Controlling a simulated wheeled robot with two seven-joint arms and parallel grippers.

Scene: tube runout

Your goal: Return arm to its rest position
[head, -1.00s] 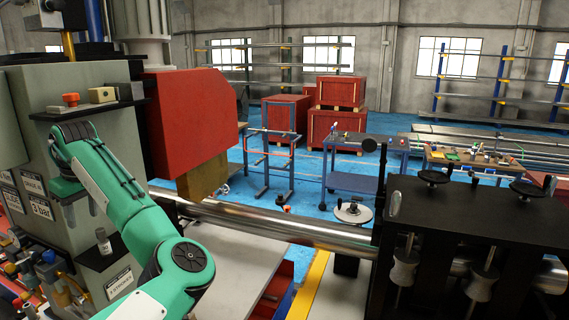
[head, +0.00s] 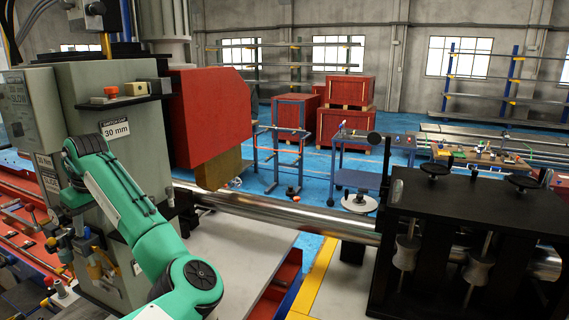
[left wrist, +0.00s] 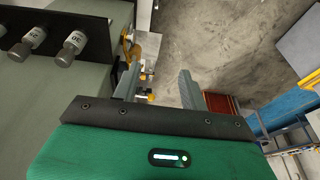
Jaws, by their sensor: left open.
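My left arm (head: 140,215), green with black joints, rises from the bottom of the head view and bends down in front of the grey-green machine (head: 100,90). Its gripper end is hard to make out there against the machine's fittings. In the left wrist view my left gripper (left wrist: 158,80) has its two grey fingers apart, with nothing between them. My right gripper is in neither view.
A shiny tube (head: 285,210) runs from the machine's red guard (head: 208,115) to a black roller stand (head: 455,215). Labelled knobs (left wrist: 75,42) sit close left of the gripper in the wrist view. Red crates (head: 342,125) and a blue cart (head: 365,180) stand farther back.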

